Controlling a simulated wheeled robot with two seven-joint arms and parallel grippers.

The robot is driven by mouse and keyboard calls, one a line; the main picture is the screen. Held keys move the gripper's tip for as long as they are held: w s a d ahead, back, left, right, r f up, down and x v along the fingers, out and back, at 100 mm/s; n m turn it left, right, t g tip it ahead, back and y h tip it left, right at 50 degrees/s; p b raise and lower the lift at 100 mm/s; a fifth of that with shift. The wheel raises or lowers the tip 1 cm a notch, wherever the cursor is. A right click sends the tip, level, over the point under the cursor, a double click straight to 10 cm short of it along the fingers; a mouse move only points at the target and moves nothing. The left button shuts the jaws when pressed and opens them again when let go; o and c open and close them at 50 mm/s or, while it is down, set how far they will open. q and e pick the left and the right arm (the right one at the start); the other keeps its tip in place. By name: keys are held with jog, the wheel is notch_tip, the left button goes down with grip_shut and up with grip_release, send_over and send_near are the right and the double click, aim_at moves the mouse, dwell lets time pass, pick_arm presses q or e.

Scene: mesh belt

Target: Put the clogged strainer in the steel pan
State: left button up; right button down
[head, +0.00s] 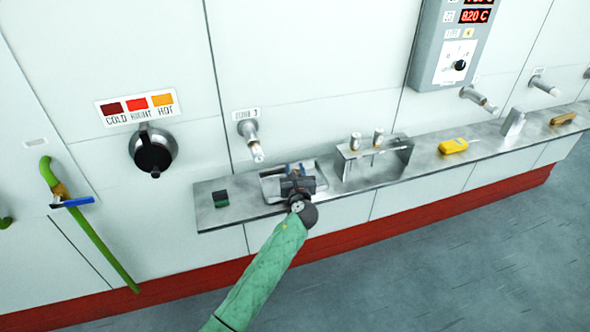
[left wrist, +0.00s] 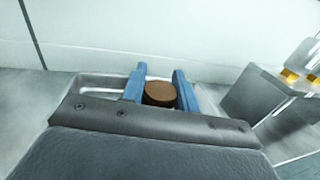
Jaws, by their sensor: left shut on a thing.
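My left gripper (head: 293,170) is over the steel pan (head: 318,176) on the shelf in the head view. In the left wrist view, its two blue fingers (left wrist: 158,92) are shut on a round brown-faced piece, the clogged strainer (left wrist: 160,94). The pan (left wrist: 100,86) shows behind and beside the fingers there. The strainer is at or just above the pan; I cannot tell whether it touches the bottom. In the head view the gripper mostly hides the strainer. My right gripper is not in view.
A steel rack (head: 368,158) with two upright pieces stands right of the pan. A small green and black block (head: 220,198) lies left of it. A pipe stub (head: 250,136) juts from the wall above. A yellow device (head: 454,146) lies farther right on the shelf (head: 425,160).

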pick_arm(q)
jog(key=shift+f, duration=0.2)
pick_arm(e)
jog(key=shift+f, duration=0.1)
pick_arm(q)
jog(key=shift+f, duration=0.1)
jog(key=o, duration=1)
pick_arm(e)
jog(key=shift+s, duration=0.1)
pick_arm(q)
jog(key=shift+s, duration=0.1)
jog(key=shift+s+d+b, duration=0.25)
jog(key=shift+s+b, duration=0.25)
jog(key=shift+s, duration=1.45)
jog(key=shift+s+d+b, duration=0.2)
jog(key=shift+s+b, duration=0.3)
jog(key=shift+s, duration=1.5)
jog(key=shift+s+d+b, duration=0.25)
jog(key=shift+s+b, duration=0.25)
jog(key=shift+s, duration=1.45)
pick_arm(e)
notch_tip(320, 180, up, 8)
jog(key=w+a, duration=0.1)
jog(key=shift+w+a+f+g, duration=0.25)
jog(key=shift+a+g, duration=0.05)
